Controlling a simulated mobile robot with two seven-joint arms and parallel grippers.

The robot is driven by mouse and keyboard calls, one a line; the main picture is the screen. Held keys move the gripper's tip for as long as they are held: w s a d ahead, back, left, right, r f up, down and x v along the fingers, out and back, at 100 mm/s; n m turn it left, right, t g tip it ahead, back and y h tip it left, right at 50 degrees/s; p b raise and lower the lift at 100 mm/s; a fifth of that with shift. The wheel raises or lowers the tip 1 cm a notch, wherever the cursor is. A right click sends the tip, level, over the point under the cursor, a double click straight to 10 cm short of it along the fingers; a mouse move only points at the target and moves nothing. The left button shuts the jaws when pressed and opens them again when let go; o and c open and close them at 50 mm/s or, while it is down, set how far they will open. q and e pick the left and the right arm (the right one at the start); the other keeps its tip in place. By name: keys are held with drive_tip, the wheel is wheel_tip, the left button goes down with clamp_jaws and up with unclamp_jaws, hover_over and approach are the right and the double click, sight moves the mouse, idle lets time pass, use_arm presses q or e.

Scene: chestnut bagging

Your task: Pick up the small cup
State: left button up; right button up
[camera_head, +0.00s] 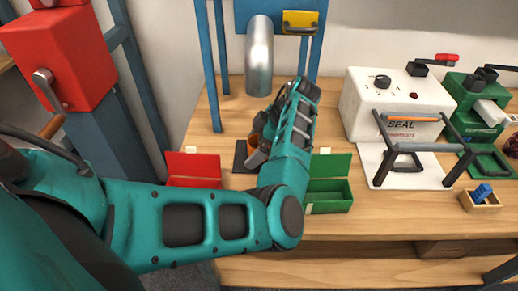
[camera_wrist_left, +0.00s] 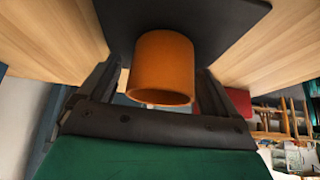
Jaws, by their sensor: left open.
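The small cup (camera_wrist_left: 162,68) is orange and stands on a dark square mat (camera_wrist_left: 215,22) in the left wrist view. In the head view a sliver of the cup (camera_head: 259,124) shows beside my left gripper (camera_head: 256,146), which hides most of it. My left gripper is open, and its fingers (camera_wrist_left: 160,85) stand on either side of the cup. I cannot tell whether they touch it. My right gripper is in neither view.
A metal spout (camera_head: 259,55) hangs above the mat. A red box (camera_head: 194,167) and a green box (camera_head: 330,190) flank my left arm. A white sealing machine (camera_head: 396,105) and a green clipper machine (camera_head: 474,105) stand right. A small wooden tray (camera_head: 484,207) holds blue pieces.

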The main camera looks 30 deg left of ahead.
use_arm(q)
drive_tip(key=c, duration=1.5)
drive_tip(key=shift+c, duration=0.4)
drive_tip(key=shift+r, duration=0.15)
